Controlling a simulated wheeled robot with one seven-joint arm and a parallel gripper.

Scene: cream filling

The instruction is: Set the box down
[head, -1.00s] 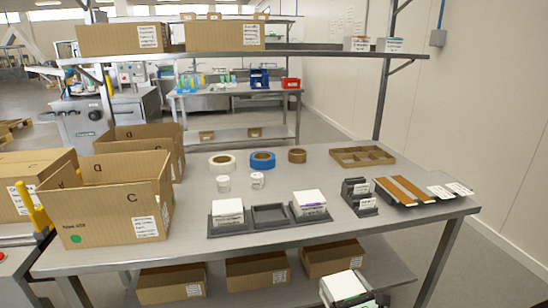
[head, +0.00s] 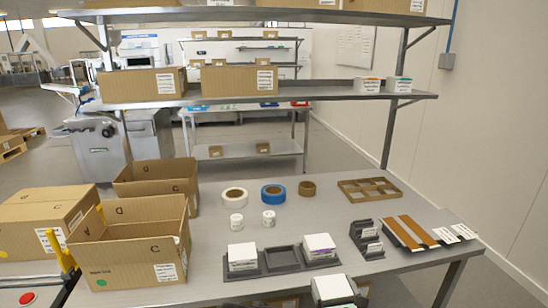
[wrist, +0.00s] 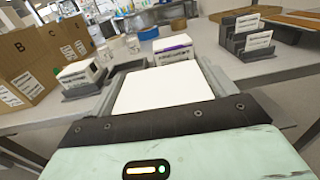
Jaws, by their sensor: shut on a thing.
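My gripper (wrist: 162,78) is shut on a white box (wrist: 165,95), with a finger along each side of it. In the head view the held box (head: 333,287) is at the bottom edge, in front of the table; most of my gripper is cut off. A dark three-slot tray (head: 282,260) lies near the table's front edge. Its left slot holds a white box (head: 242,256) and its right slot a white box with a purple mark (head: 319,246). Its middle slot is empty. The held box is apart from the tray in the head view.
Open cardboard boxes (head: 130,248) stand on the table's left. Tape rolls (head: 273,193) and small white jars (head: 236,220) are behind the tray. A dark card holder (head: 366,238), brown strips (head: 411,232) and a divided cardboard tray (head: 369,189) are to the right. Shelves (head: 300,100) hang above.

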